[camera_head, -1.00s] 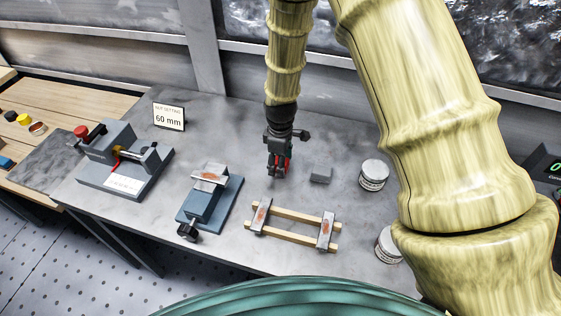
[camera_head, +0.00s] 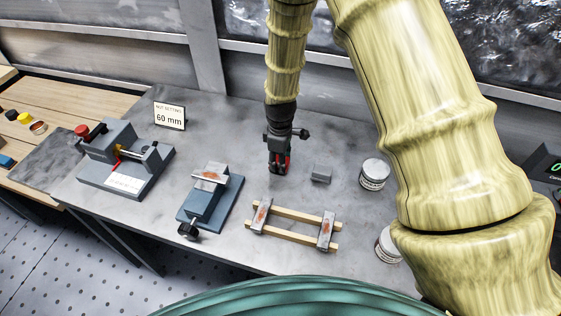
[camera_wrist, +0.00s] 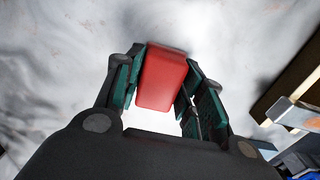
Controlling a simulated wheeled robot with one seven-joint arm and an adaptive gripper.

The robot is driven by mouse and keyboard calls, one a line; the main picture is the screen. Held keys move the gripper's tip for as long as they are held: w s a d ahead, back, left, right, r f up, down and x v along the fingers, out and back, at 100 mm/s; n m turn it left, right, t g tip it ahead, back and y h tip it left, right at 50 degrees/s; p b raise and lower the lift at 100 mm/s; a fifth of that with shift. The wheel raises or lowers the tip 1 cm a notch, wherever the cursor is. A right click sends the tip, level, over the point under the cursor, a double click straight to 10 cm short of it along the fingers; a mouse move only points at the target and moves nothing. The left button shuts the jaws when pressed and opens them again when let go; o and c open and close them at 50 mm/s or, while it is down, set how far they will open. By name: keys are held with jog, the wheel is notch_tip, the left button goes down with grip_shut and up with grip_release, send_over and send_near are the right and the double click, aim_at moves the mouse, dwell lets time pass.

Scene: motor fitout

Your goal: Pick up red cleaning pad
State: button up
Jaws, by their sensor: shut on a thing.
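The red cleaning pad (camera_wrist: 163,78) is a red block with rounded edges, seen between the two fingers in the wrist view. My gripper (camera_wrist: 160,90) is shut on it, one finger against each side. In the head view my gripper (camera_head: 279,166) points down over the grey bench, left of a small grey block. Only a little red of the pad (camera_head: 288,161) shows there, as the fingers hide most of it. I cannot tell exactly how high the pad is above the bench.
A grey block (camera_head: 321,173) and a lidded tin (camera_head: 374,174) stand to the right. Wooden rails (camera_head: 290,217) carry two rusty metal pieces in front. A clamp (camera_head: 209,195) and a fixture (camera_head: 125,165) stand left, near a "60 mm" sign (camera_head: 169,117). Bare bench (camera_head: 235,130) lies behind.

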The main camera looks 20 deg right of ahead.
jog(key=shift+r+b, duration=1.75)
jog(key=shift+r, duration=3.1)
